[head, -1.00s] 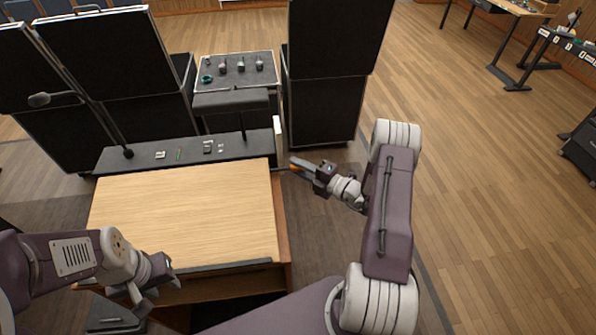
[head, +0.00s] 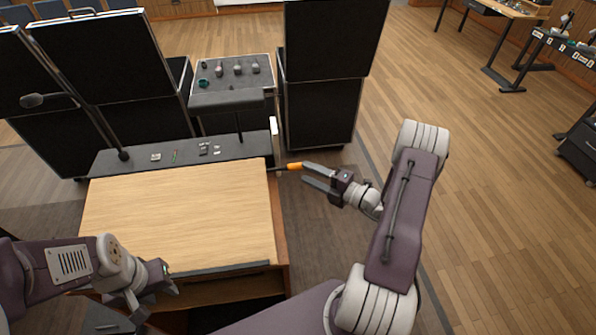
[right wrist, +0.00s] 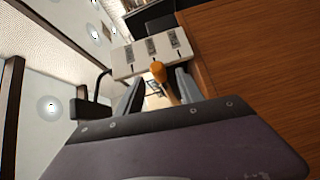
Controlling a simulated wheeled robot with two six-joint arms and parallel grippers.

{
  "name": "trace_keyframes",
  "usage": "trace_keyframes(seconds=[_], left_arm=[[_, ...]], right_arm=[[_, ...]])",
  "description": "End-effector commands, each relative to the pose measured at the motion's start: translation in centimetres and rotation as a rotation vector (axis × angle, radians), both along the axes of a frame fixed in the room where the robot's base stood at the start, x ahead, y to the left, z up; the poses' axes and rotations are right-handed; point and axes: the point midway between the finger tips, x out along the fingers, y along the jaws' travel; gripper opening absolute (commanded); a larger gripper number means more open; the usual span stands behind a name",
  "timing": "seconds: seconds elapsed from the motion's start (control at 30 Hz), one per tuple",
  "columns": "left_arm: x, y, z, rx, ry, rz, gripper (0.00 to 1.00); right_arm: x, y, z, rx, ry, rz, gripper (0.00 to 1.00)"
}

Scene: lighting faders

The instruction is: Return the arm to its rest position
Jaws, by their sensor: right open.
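My right gripper (head: 304,173) is open and empty beside the right side of the wooden desk (head: 180,215). Its two fingers are spread. An orange-tipped lever (head: 294,166) sticks out from the desk's side just left of the fingertips; contact cannot be told. In the right wrist view the orange knob (right wrist: 158,72) shows ahead between the fingers, in front of a pale panel (right wrist: 122,67) with three dark slots. My left gripper (head: 155,294) hangs at the desk's near left corner. Its jaws are too unclear to judge.
Black cases (head: 321,112) stand behind the desk. A small table with knobs (head: 235,88) stands between them. A microphone on a bent arm (head: 32,101) rises at the left.

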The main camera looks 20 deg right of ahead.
Motion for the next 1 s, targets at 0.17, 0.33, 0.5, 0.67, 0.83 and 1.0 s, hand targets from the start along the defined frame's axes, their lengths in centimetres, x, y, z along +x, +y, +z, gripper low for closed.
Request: trace_keyframes(seconds=[0.17,0.33,0.5,0.67,0.83,1.0], left_arm=[[0.0,0.0,-0.9,0.0,0.0,0.0,0.36],[0.0,0.0,-0.9,0.0,0.0,0.0,0.36],[0.0,0.0,-0.9,0.0,0.0,0.0,0.36],[0.0,0.0,-0.9,0.0,0.0,0.0,0.36],[0.0,0.0,-0.9,0.0,0.0,0.0,0.36],[0.0,0.0,-0.9,0.0,0.0,0.0,0.36]], right_arm=[[-2.4,-1.5,0.1,-0.001,0.0,-0.003,0.44],[-2.9,-1.7,0.2,0.0,0.0,0.001,0.44],[-2.9,-1.6,0.3,0.0,0.0,0.001,0.44],[-2.9,-1.6,0.2,0.0,0.0,0.001,0.44],[-3.3,1.1,0.5,-0.101,-0.015,0.117,0.44],[-10.4,12.3,-0.4,-0.687,-0.245,0.805,0.44]])
